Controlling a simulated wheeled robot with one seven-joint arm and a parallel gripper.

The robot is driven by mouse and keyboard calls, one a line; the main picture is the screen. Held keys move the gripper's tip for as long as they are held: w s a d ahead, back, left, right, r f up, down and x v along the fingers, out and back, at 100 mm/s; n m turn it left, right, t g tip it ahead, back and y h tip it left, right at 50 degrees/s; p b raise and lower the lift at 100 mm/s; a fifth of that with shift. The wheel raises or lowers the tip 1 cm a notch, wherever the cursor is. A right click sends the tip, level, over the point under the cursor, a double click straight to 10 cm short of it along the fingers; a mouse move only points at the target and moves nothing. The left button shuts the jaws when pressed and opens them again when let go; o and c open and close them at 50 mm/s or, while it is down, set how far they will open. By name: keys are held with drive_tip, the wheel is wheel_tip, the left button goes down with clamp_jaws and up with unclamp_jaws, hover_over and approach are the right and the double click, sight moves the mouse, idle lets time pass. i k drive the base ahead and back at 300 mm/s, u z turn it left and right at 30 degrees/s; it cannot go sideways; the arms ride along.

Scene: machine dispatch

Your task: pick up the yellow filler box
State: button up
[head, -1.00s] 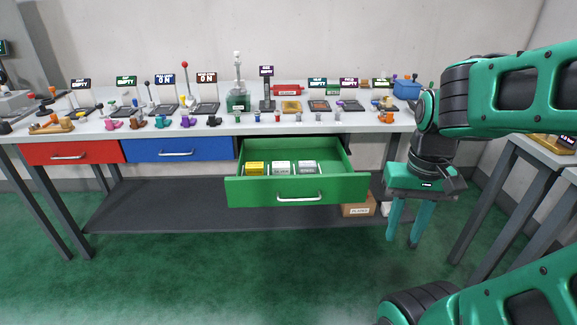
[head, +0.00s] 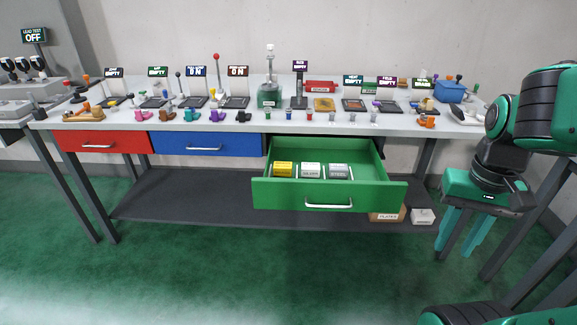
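The yellow filler box (head: 283,169) sits in the open green drawer (head: 330,192), at the left of a row of three small boxes. A white box (head: 312,170) is beside it, and a grey box (head: 338,171) is at the right of the row. My gripper (head: 462,246) points down at the right, outside the drawer and well apart from the yellow box. Its two teal fingers are spread with a gap between them, and nothing shows in it.
The workbench (head: 230,122) above the drawer carries several levers, knobs and small signs. The red drawer (head: 98,143) and blue drawer (head: 207,144) are closed. A cardboard box (head: 386,215) and a white box (head: 423,216) are under the bench at right. The green floor in front is clear.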

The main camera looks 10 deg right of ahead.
sight(280, 168)
drive_tip(key=i, duration=0.85)
drive_tip(key=u, duration=0.1)
